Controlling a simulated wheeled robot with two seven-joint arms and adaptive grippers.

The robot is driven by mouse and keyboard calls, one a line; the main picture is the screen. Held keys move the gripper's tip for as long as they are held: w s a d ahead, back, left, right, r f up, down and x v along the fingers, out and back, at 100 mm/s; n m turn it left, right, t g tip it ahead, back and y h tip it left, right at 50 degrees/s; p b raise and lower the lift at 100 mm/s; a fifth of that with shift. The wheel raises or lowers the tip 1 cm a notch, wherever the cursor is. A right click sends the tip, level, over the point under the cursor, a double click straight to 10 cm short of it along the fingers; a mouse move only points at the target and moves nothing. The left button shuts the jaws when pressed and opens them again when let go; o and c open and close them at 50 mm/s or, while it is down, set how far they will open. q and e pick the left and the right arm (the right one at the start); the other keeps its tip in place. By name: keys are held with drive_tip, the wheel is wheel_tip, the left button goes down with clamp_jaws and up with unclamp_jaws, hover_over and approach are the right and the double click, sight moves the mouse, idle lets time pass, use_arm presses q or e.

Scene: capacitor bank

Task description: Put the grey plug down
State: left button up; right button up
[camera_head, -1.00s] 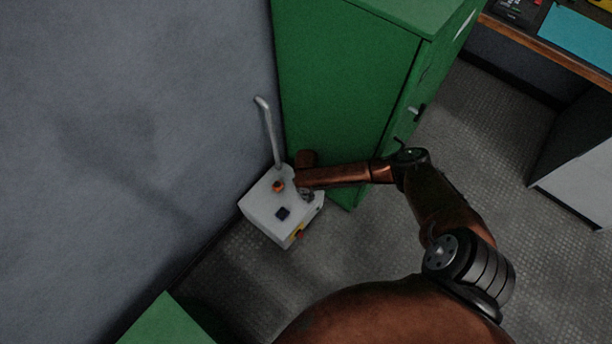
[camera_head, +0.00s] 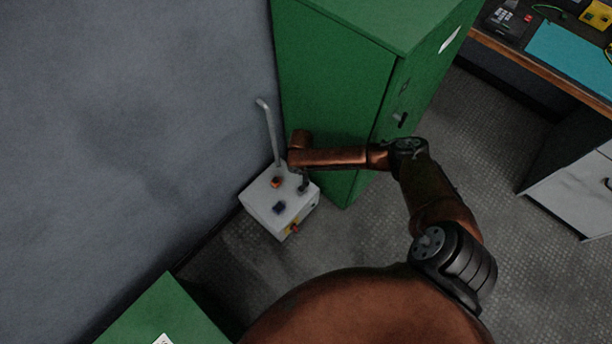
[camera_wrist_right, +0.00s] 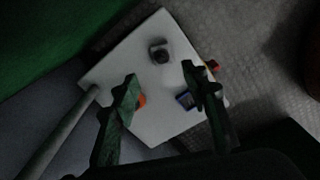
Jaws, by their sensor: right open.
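The grey plug (camera_wrist_right: 159,51) is a short, round, dark grey piece on the top of the white box (camera_wrist_right: 150,118), near one corner. My right gripper (camera_wrist_right: 161,84) is open, with its two fingers apart and nothing between the tips. The plug lies beyond the fingertips in the wrist view, apart from them. In the head view my right gripper (camera_head: 304,176) is small and dark, over the right corner of the white box (camera_head: 262,203). There it is hard to tell from the plug. My left gripper is not in view.
The box bears an orange button (camera_head: 276,182), a dark square switch (camera_head: 279,208) and a tall bent grey handle (camera_head: 267,125). A green cabinet (camera_head: 330,85) stands close behind my right arm, and a grey wall (camera_head: 120,120) is left.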

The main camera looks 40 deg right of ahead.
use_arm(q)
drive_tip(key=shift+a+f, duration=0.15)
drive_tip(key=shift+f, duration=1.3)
use_arm(e)
drive_tip(key=shift+s+r, duration=0.1)
drive_tip(key=shift+r, duration=0.35)
drive_tip(key=s+a+f+m+y, duration=0.15)
drive_tip(key=s+a+f, duration=0.25)
drive_tip(key=s+a, duration=0.65)
drive_tip(key=s+a+f+m+y, duration=0.15)
drive_tip(key=s+a+f, duration=0.4)
drive_tip(key=s, duration=0.75)
drive_tip(key=s+d+r+m+h, duration=0.1)
drive_tip(key=s+d+r+m, duration=0.1)
drive_tip(key=s, duration=0.5)
drive_tip(key=s+d+r+m, duration=0.2)
drive_tip(key=s+r+m, duration=0.2)
drive_tip(key=s, duration=0.3)
drive_tip(key=s+d+r+m+h, duration=0.1)
drive_tip(key=s+d+r+m, duration=0.2)
drive_tip(key=s, duration=0.4)
drive_tip(key=shift+r+m+h, duration=0.15)
drive_tip(key=shift+m+h, duration=0.15)
drive_tip(key=shift+m, duration=0.6)
